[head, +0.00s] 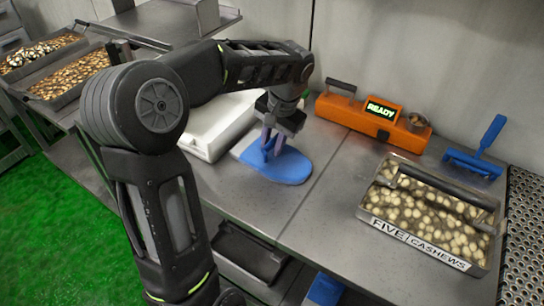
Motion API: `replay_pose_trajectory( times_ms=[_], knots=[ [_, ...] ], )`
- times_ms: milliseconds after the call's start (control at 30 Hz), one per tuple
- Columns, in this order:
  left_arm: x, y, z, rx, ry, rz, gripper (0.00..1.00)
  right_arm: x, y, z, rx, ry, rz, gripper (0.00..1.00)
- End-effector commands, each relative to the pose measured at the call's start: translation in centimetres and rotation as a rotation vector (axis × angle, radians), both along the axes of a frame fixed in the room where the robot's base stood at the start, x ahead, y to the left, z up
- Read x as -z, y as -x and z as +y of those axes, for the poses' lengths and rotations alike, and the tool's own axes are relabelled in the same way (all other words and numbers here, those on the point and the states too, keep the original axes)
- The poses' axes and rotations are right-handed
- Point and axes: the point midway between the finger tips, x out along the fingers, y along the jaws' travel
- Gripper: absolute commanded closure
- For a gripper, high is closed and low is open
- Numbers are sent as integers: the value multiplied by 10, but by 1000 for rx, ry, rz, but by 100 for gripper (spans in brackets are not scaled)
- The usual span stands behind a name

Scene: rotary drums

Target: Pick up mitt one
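A blue mitt (288,169) lies flat on the metal counter, just right of a white box. My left arm comes in from the left and reaches over the box. My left gripper (270,150) points down at the mitt, with its fingertips at the mitt's upper left part. The fingers look bluish-purple against the blue mitt, and I cannot tell whether they are apart or closed on its fabric. The mitt appears to rest on the counter. My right gripper is not in view.
A white box (215,125) stands left of the mitt. An orange device (360,112) reading READY is behind it. A tray labelled FIVE CASHEWS (425,243) and a blue scraper (478,155) are at right. Bare counter lies between mitt and tray. Nut trays (70,75) stand far left.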

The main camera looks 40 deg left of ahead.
Motion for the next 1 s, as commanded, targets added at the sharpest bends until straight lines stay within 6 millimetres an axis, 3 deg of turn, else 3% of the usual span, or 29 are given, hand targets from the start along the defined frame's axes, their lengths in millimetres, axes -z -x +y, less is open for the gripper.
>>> replay_pose_trajectory(
  times_ms=[300,1000],
  knots=[
    [0,0,0,0,0,0,100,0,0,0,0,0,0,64],
    [0,0,0,0,0,0,100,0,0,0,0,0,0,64]
  ],
)
